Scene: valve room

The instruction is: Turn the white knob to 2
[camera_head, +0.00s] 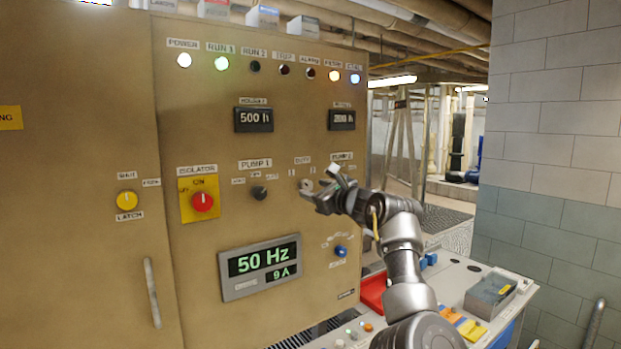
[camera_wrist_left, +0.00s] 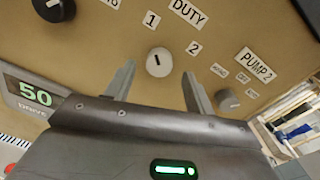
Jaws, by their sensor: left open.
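The white knob (camera_wrist_left: 158,62) is on the tan panel under the DUTY label (camera_wrist_left: 188,12). Its dark pointer mark looks aimed roughly toward the "1" (camera_wrist_left: 152,19); the "2" (camera_wrist_left: 195,48) is to the right of it in the left wrist view. My left gripper (camera_wrist_left: 157,76) is open, with one finger on either side of the knob in that view. I cannot tell whether either finger touches it. In the head view, the left gripper (camera_head: 318,184) is at the panel, partly covering the knob area (camera_head: 306,184). My right gripper is not in view.
The grey PUMP 2 knob (camera_wrist_left: 228,99) sits close to the right finger in the wrist view. The PUMP 1 knob (camera_head: 259,193), red isolator switch (camera_head: 203,202) and blue knob (camera_head: 341,252) are nearby.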

